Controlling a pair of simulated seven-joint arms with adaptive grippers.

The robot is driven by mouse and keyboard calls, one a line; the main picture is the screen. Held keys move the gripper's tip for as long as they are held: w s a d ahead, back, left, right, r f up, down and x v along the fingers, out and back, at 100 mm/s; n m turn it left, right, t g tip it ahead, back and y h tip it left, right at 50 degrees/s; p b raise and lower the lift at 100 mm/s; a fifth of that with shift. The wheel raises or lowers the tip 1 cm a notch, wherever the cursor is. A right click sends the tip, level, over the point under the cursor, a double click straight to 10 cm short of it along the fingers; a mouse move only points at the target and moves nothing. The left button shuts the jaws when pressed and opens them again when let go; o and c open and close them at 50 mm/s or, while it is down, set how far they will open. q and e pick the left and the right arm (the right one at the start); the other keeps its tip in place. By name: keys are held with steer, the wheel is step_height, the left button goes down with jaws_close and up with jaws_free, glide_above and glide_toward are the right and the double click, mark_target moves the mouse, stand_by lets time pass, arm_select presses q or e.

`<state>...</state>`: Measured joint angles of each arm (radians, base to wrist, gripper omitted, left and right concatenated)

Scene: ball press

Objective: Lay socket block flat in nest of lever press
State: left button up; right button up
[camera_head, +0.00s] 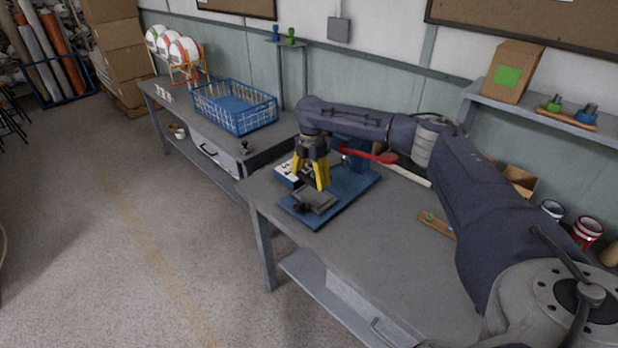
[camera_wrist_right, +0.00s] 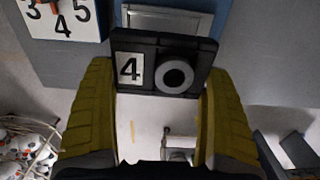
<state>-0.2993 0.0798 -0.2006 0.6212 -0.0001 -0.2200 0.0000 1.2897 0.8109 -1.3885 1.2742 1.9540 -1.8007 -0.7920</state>
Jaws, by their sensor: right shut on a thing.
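My right gripper (camera_head: 314,184) has yellow fingers and is above the front of the lever press. In the right wrist view, its fingers (camera_wrist_right: 160,105) are shut on the dark socket block (camera_wrist_right: 148,44), one on each side. The block's face towards the wrist camera bears a white label with a 4 and a grey ring. The lever press has a blue base (camera_head: 350,195) and a red lever (camera_head: 370,155). The grey nest (camera_head: 320,202) is on the base below the gripper and shows partly behind the block (camera_wrist_right: 168,20). The gap between block and nest is unclear. My left gripper is out of view.
A white number dial (camera_wrist_right: 65,18) is beside the press. A small wooden board with pegs (camera_head: 437,224) lies to the right on the bench (camera_head: 365,250). A blue wire basket (camera_head: 235,106) stands on the bench further left. The bench front is clear.

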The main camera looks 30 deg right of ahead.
mark_target(310, 197)
steer(key=shift+f, duration=2.85)
steer(key=shift+f, duration=0.8)
stand_by(0.3)
steer(key=o, duration=1)
step_height(310, 197, up, 12)
stand_by(0.4)
